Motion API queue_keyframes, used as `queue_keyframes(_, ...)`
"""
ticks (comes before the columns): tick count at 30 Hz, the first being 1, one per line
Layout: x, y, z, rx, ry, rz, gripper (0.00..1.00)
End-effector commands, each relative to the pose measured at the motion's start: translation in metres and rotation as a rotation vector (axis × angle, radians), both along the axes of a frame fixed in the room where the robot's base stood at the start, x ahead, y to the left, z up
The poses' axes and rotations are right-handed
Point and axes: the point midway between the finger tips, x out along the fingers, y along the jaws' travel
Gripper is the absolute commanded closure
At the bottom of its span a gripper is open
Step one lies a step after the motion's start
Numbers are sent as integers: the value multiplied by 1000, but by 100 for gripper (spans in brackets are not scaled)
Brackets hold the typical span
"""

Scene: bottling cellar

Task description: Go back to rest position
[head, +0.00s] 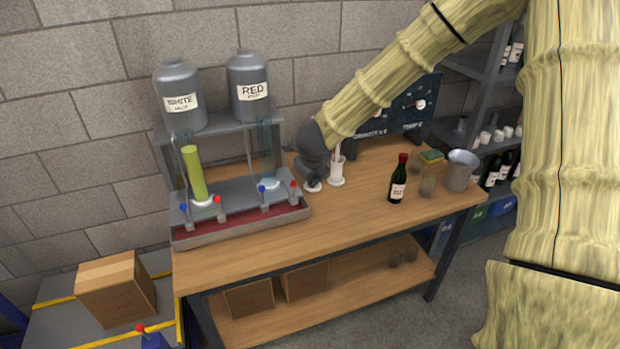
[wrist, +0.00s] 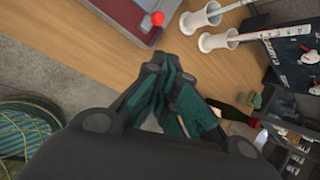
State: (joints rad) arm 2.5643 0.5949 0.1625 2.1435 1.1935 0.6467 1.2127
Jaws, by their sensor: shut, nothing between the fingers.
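My gripper (head: 310,163) hangs over the workbench (head: 365,220), between the filling station on the left and a white holder (head: 337,174) on the right. In the head view its fingers are hard to make out. In the wrist view the dark green fingers (wrist: 166,75) meet at their tips with nothing between them. The bare wooden bench top lies beneath them. My arm reaches down from the upper right in its pale yellow cover. In the wrist view two white holders with sticks (wrist: 208,40) stand beyond the fingertips.
Grey tanks labelled WHITE (head: 180,98) and RED (head: 249,88) stand above a red-lined drip tray (head: 240,222). A dark wine bottle (head: 398,180) and a metal bucket (head: 460,171) stand at the bench's right. A cardboard box (head: 115,290) sits lower left. The bench's front middle is clear.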

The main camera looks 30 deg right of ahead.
Motion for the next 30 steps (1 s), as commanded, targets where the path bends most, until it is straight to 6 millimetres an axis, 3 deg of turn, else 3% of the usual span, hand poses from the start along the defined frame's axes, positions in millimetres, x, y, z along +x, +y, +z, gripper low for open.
queue_keyframes(8, 0, 0, -1, -3, 2, 4, 100)
queue_keyframes(11, -4, 2, -12, -33, 21, 44, 100)
queue_keyframes(14, -14, 7, -37, -109, 67, 153, 100)
queue_keyframes(20, -51, 23, -111, -325, 214, 519, 100)
queue_keyframes(30, -140, 59, -226, -599, 438, 1232, 100)
